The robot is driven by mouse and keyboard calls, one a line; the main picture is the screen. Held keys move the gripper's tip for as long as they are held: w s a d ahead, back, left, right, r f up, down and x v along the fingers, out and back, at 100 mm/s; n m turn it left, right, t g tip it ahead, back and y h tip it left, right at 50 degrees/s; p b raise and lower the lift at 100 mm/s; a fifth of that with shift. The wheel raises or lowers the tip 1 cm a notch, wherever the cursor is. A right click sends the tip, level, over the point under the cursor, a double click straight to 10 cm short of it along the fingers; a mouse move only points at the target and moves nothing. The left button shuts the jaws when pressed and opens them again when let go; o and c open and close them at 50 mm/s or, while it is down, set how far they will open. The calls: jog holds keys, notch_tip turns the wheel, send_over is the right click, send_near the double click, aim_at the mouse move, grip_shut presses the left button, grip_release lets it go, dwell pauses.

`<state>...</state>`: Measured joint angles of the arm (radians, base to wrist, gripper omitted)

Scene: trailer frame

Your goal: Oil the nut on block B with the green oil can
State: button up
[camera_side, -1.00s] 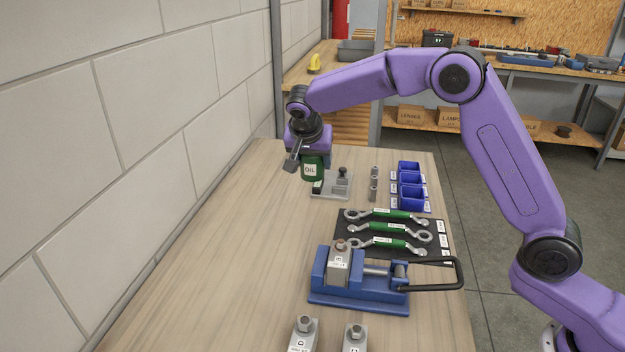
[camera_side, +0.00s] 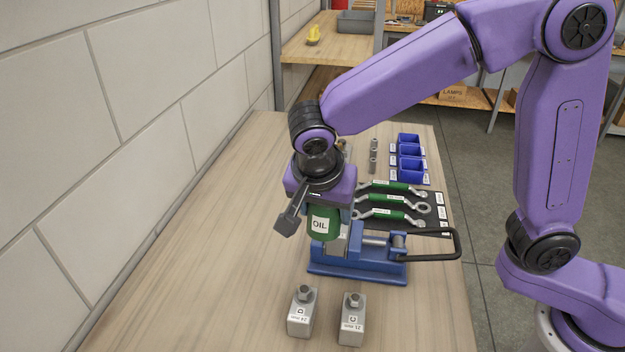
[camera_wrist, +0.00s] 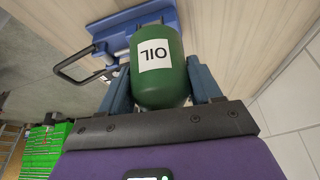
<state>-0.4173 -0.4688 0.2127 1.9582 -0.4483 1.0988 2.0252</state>
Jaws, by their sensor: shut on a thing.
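My gripper (camera_side: 322,205) is shut on the green oil can (camera_side: 322,224), which carries a white OIL label. In the wrist view the can (camera_wrist: 160,75) sits between both fingers. The can is held in front of the blue vise (camera_side: 357,266) in the side view and appears above the table. A grey block (camera_side: 338,248) in the vise is mostly hidden behind the can; its nut and label cannot be seen now. Blocks D (camera_side: 301,315) and C (camera_side: 352,325), each with a nut on top, stand at the front of the table. I cannot tell whether the can touches anything.
The vise's black handle (camera_side: 459,243) sticks out to the right. Green-handled wrenches (camera_side: 391,201) lie on a black mat behind the vise. Blue bins (camera_side: 409,160) stand farther back. The left of the table (camera_side: 200,235) is clear beside the wall.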

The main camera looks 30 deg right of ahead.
aim_at(324, 238)
jog(key=f, duration=0.5)
jog(key=shift+s, duration=0.3)
jog(key=shift+s+a+f+g+y, duration=0.1)
jog(key=shift+a+g+y, duration=0.1)
jog(key=shift+g+y, duration=0.55)
jog(key=shift+s+a+f+g+y, duration=0.15)
jog(key=shift+g+y, duration=0.35)
jog(key=shift+y, duration=0.5)
jog(key=shift+s+a+g+y, duration=0.1)
jog(key=shift+a+g+y, duration=0.1)
jog(key=shift+g+y, duration=0.55)
dwell(0.8)
notch_tip(324, 238, up, 4)
jog(key=t+h, duration=0.2)
jog(key=h, duration=0.1)
jog(key=shift+s+f+t, duration=0.1)
jog(key=shift+f+t, duration=0.1)
jog(key=shift+t, duration=0.1)
jog(key=shift+r+t+h, duration=0.25)
jog(key=shift+t+h, duration=0.05)
